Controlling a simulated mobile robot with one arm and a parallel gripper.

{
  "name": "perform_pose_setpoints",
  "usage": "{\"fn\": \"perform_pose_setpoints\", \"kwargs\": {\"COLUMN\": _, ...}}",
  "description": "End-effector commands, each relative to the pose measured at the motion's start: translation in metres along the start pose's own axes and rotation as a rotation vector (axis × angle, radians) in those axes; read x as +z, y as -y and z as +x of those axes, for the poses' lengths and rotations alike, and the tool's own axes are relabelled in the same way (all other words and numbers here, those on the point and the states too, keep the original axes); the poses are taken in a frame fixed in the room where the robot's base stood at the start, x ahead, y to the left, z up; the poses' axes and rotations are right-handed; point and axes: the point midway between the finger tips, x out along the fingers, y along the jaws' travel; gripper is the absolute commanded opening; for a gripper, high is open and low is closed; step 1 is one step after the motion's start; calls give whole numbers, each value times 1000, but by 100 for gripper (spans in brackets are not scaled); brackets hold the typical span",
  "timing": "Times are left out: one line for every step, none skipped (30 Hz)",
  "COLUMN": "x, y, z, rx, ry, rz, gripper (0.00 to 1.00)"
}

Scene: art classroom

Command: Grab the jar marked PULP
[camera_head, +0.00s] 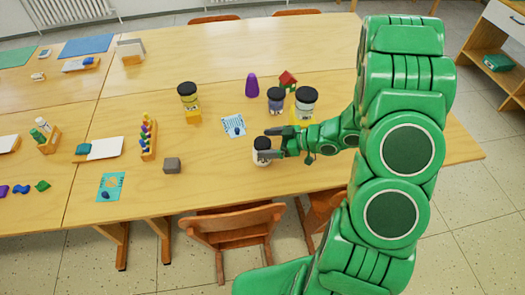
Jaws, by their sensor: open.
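Several jars with dark lids stand on the wooden table (330,50). A small pale jar (261,157) with a black lid is right at my gripper (268,143), near the table's front edge. My gripper is open, with its fingers reaching left at this jar; I cannot tell whether they touch it. A large pale jar (306,100) and a smaller bluish jar (276,100) stand behind my gripper. Another jar (188,97) stands further left by a yellow block (194,117). No label is readable, so I cannot tell which jar is marked PULP.
A purple cone-like piece (252,86), a red-roofed little house (288,80) and a blue-white card (234,126) are near the jars. A grey cube (172,165) and a bead stand (149,138) are to the left. Chairs (231,232) stand at the front edge.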

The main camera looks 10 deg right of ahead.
Motion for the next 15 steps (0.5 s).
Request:
{"fn": "perform_pose_setpoints", "kwargs": {"x": -1, "y": 1, "z": 6, "rx": -3, "ry": 0, "rz": 0, "gripper": 90}}
{"fn": "perform_pose_setpoints", "kwargs": {"x": -1, "y": 1, "z": 9, "rx": -3, "ry": 1, "rz": 0, "gripper": 90}}
{"fn": "perform_pose_setpoints", "kwargs": {"x": -1, "y": 0, "z": 13, "rx": -2, "ry": 1, "rz": -1, "gripper": 90}}
{"fn": "perform_pose_setpoints", "kwargs": {"x": -2, "y": 0, "z": 16, "rx": -2, "ry": 0, "rz": -1, "gripper": 90}}
{"fn": "perform_pose_setpoints", "kwargs": {"x": -2, "y": 0, "z": 19, "rx": -2, "ry": 0, "rz": -1, "gripper": 90}}
{"fn": "perform_pose_setpoints", "kwargs": {"x": -2, "y": 0, "z": 23, "rx": -3, "ry": 0, "rz": -1, "gripper": 90}}
{"fn": "perform_pose_setpoints", "kwargs": {"x": -2, "y": 0, "z": 26, "rx": -3, "ry": -1, "rz": -1, "gripper": 90}}
{"fn": "perform_pose_setpoints", "kwargs": {"x": -2, "y": 0, "z": 28, "rx": -3, "ry": -1, "rz": -1, "gripper": 90}}
{"fn": "perform_pose_setpoints", "kwargs": {"x": -2, "y": 0, "z": 32, "rx": -2, "ry": -2, "rz": 0, "gripper": 90}}
{"fn": "perform_pose_setpoints", "kwargs": {"x": -2, "y": 0, "z": 34, "rx": -1, "ry": -1, "rz": 1, "gripper": 90}}
{"fn": "perform_pose_setpoints", "kwargs": {"x": -2, "y": 0, "z": 36, "rx": -2, "ry": 0, "rz": 1, "gripper": 90}}
{"fn": "perform_pose_setpoints", "kwargs": {"x": -2, "y": 0, "z": 38, "rx": -2, "ry": 1, "rz": 0, "gripper": 90}}
{"fn": "perform_pose_setpoints", "kwargs": {"x": -1, "y": 0, "z": 39, "rx": -2, "ry": 2, "rz": 0, "gripper": 90}}
{"fn": "perform_pose_setpoints", "kwargs": {"x": -1, "y": 0, "z": 40, "rx": -2, "ry": 2, "rz": 0, "gripper": 90}}
{"fn": "perform_pose_setpoints", "kwargs": {"x": -1, "y": 0, "z": 41, "rx": -2, "ry": 3, "rz": 0, "gripper": 90}}
